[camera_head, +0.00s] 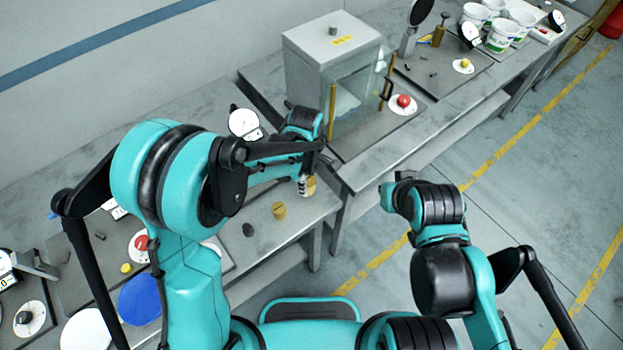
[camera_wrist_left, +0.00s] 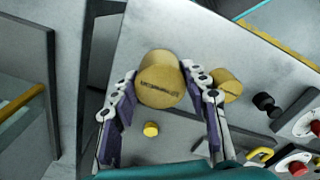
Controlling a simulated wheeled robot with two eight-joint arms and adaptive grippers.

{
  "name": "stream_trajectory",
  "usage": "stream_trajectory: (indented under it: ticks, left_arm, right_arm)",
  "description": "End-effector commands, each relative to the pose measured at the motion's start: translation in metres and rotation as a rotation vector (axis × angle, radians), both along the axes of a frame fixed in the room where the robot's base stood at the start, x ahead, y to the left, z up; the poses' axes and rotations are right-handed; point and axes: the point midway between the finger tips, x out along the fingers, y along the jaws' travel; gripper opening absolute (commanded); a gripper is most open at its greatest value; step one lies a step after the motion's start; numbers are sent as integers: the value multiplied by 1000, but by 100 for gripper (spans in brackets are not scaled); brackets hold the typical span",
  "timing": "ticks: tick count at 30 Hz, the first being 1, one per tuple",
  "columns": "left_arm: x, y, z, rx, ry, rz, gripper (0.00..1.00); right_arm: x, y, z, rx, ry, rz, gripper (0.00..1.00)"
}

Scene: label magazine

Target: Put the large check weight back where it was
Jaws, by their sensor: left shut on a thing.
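The large brass check weight (camera_wrist_left: 160,82) is a cylinder with dark marking on its end face, between the fingers of my left gripper (camera_wrist_left: 165,110) in the left wrist view. In the head view my left gripper (camera_head: 305,184) is at the right end of the near grey bench, and part of the brass weight (camera_head: 311,184) shows beside its fingers. The gripper is shut on it. I cannot tell whether the weight touches the bench. My right arm shows at the right, over the floor, but I cannot make out its fingers.
Another brass weight (camera_head: 279,210) and a dark weight (camera_head: 248,230) stand on the bench to the left. A small brass weight (camera_wrist_left: 151,129) shows in the wrist view. A dial gauge (camera_head: 244,123) and a grey glass-fronted cabinet (camera_head: 318,62) are behind the gripper.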

Motion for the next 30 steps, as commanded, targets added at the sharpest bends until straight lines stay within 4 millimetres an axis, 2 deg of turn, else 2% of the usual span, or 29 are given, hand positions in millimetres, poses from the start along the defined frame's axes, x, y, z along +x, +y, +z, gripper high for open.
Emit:
stream_trajectory:
  ticks: [6,18,19,21,30]
  left_arm:
    - [0,0,-30,0,0,0,0]
    - [0,0,-35,0,0,0,0]
    - [0,0,-35,0,0,0,47]
    - [0,0,-34,0,0,0,66]
    - [0,0,-33,0,0,1,66]
  right_arm:
    - [0,0,-8,0,0,0,0]
    - [0,0,-11,0,0,0,0]
    - [0,0,-11,0,0,0,0]
    - [0,0,-10,0,0,0,0]
    - [0,0,-10,0,0,0,0]
